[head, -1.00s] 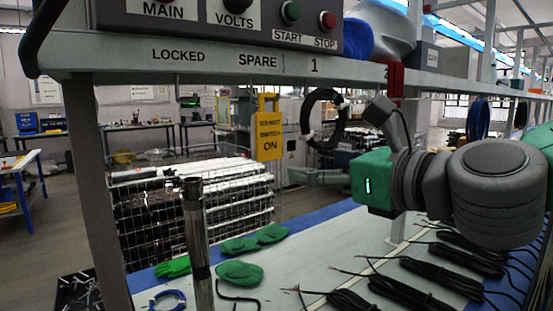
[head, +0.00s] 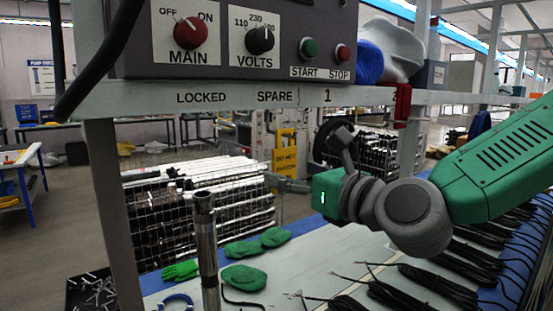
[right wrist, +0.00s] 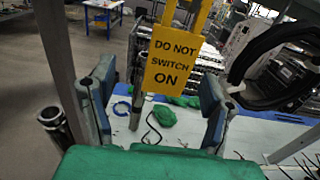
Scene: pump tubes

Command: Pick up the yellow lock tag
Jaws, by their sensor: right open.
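The yellow lock tag (head: 286,150), marked "DO NOT SWITCH ON", hangs below the rail under the word SPARE. My right gripper (head: 278,182) comes in from the right, close to the tag's lower end in the head view. In the right wrist view the tag (right wrist: 174,66) hangs upright, and its plate appears between the two blue-grey fingers of my right gripper (right wrist: 158,85). The fingers are spread wide, with a visible gap on each side of the plate. How far the tag sits between them in depth is hard to tell. My left gripper is not in view.
A panel rail (head: 225,97) runs above the gripper, with a red item (head: 402,102) at slot 2. A black coil (head: 336,142) hangs right of the tag. A metal post (head: 205,250) stands to the left. Green gloves (head: 244,277) and black cables (head: 415,285) lie on the bench below.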

